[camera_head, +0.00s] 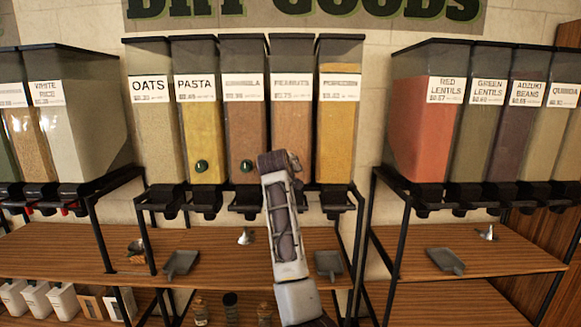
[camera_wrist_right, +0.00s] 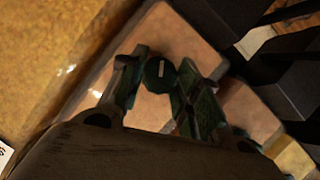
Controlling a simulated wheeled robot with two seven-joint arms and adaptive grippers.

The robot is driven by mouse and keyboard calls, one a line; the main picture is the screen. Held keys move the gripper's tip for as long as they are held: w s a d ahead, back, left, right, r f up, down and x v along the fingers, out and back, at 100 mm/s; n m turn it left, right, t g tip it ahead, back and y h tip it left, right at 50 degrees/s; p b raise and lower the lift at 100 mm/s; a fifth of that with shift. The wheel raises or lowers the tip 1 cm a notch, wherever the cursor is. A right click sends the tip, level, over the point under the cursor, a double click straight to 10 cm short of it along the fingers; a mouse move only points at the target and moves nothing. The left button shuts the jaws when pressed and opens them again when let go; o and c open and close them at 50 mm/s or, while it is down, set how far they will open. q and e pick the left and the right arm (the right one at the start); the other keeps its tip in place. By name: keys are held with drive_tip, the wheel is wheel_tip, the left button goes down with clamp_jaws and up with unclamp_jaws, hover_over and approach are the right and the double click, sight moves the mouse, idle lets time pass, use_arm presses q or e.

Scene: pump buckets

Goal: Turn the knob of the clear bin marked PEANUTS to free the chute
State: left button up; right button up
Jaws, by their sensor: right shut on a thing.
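The clear bin marked PEANUTS (camera_head: 291,125) stands in the middle rack, filled with a pinkish-tan product. My right arm reaches up in front of its lower part and hides its knob and chute in the head view. In the right wrist view, a round dark green knob (camera_wrist_right: 160,74) with a pale mark sits between the fingertips of my right gripper (camera_wrist_right: 158,80). The fingers are shut on it, one on each side. The pale mark runs nearly upright in that view. My left gripper is not in view.
OATS (camera_head: 157,130), PASTA (camera_head: 199,130), GRANOLA (camera_head: 245,125) and POPCORN (camera_head: 336,140) bins stand alongside. Green knobs show on PASTA (camera_head: 201,166) and GRANOLA (camera_head: 246,165). Black chutes (camera_wrist_right: 285,80) lie close to the gripper. Scoops (camera_head: 181,263) rest on the wooden shelf below.

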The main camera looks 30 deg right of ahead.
drive_tip(key=shift+f+m, duration=0.25)
drive_tip(key=shift+m, duration=0.05)
drive_tip(key=o, duration=1)
drive_tip(key=shift+r, duration=0.15)
drive_tip(key=v, duration=1.2)
